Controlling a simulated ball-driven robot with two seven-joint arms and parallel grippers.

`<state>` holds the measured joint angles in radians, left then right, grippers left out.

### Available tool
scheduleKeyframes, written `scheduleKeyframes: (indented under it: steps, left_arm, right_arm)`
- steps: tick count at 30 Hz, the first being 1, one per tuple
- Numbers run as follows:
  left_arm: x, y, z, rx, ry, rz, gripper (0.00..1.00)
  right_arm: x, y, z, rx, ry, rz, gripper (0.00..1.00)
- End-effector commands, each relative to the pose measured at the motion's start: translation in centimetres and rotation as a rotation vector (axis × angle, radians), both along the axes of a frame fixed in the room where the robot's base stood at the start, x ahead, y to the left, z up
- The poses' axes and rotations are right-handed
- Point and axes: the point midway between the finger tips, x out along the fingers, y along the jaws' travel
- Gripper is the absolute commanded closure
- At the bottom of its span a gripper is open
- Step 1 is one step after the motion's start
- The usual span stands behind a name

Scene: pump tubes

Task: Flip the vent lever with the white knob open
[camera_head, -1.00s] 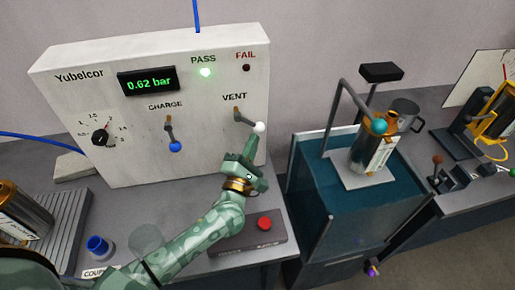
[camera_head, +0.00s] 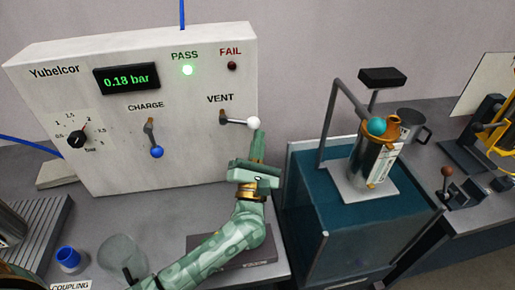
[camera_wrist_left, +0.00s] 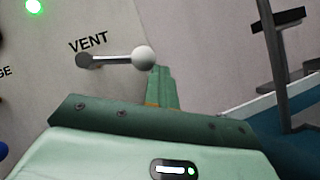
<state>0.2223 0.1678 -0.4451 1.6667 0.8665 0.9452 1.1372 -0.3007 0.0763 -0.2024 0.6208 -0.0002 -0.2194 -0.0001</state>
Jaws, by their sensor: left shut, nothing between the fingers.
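The vent lever (camera_head: 236,121) with its white knob (camera_head: 253,123) is on the front of the white Yubelcor panel (camera_head: 190,150), under the word VENT. The lever points right, close to level. It also shows in the left wrist view (camera_wrist_left: 115,59), where the white knob (camera_wrist_left: 144,57) is just above my fingertips. My left gripper (camera_head: 258,137) is shut and empty, pointing up just below the knob, touching or nearly so. I cannot tell if there is contact. The display (camera_head: 127,79) reads 0.18 bar, and the green PASS light (camera_head: 187,70) is lit. My right gripper is out of view.
The charge lever (camera_head: 153,140) with a blue knob hangs down left of the vent lever. A teal water tank (camera_head: 330,200) with a metal canister (camera_head: 373,155) stands at right. A blue cap (camera_head: 69,260) and a clear cup (camera_head: 122,256) are at front left.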

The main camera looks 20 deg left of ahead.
Motion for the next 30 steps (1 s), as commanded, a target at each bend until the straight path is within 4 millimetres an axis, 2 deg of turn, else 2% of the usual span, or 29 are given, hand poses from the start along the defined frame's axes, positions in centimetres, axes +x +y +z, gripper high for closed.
scheduleKeyframes:
  steps: [7, 12, 17, 21, 23, 28, 30]
  left_arm:
    - [0.0, 0.3, 1.1, -0.002, -0.006, 0.008, 1.0]
    - [0.0, 0.0, 4.3, -0.003, -0.009, 0.006, 1.0]
    - [-2.6, -0.9, 7.6, 0.0, -0.013, 0.007, 1.0]
    - [-5.0, -1.8, 10.5, 0.002, -0.017, 0.007, 1.0]
    - [-6.2, -2.3, 10.7, 0.003, -0.011, 0.005, 1.0]
    - [-9.3, -3.7, 11.8, 0.002, -0.002, 0.001, 1.0]
    - [-10.4, -4.1, 12.2, 0.003, -0.001, 0.0, 1.0]
  right_arm:
    - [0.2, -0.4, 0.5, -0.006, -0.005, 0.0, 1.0]
    - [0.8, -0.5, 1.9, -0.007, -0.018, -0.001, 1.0]
    - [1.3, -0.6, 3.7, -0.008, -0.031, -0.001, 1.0]
    - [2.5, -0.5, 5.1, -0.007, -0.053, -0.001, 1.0]
    - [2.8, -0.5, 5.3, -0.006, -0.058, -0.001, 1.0]
    - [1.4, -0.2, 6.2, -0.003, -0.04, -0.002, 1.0]
    - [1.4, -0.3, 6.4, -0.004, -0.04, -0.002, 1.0]
